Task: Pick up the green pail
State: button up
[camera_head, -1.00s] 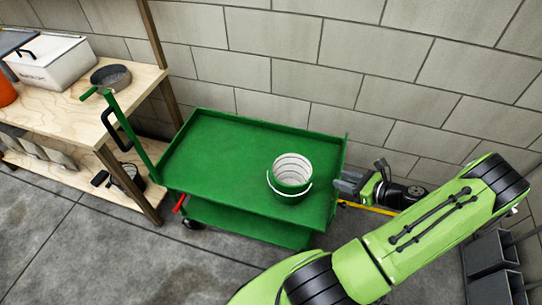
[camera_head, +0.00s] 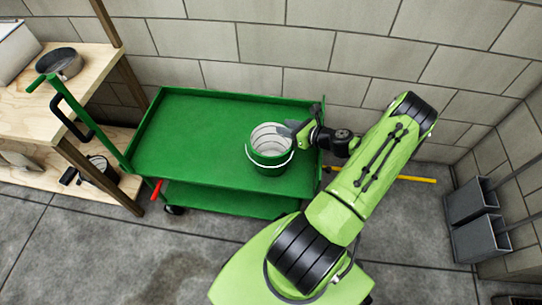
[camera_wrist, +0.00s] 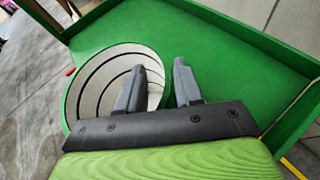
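The green pail (camera_head: 270,160), white inside with a thin wire handle hanging at its front, stands upright on the top tray of the green cart (camera_head: 200,135). My gripper (camera_head: 293,130) reaches in from the right at the pail's right rim. In the wrist view my gripper (camera_wrist: 159,68) is open, its two grey fingers apart. One finger overlaps the open mouth of the pail (camera_wrist: 98,85); the other is outside, over the tray. The rim shows between them. I cannot tell whether either finger touches the pail or how low they reach.
A wooden shelf bench (camera_head: 85,90) with a dark round pan (camera_head: 62,64) stands left of the cart. A block wall (camera_head: 260,45) closes the back. A yellow bar (camera_head: 415,179) and grey dustpans (camera_head: 472,215) are at the right. The tray left of the pail is clear.

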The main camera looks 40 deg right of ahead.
jog(key=shift+w+f, duration=0.15)
jog(key=shift+w, duration=0.3)
grip_shut()
jog(key=shift+a, duration=0.1)
dwell(1.0)
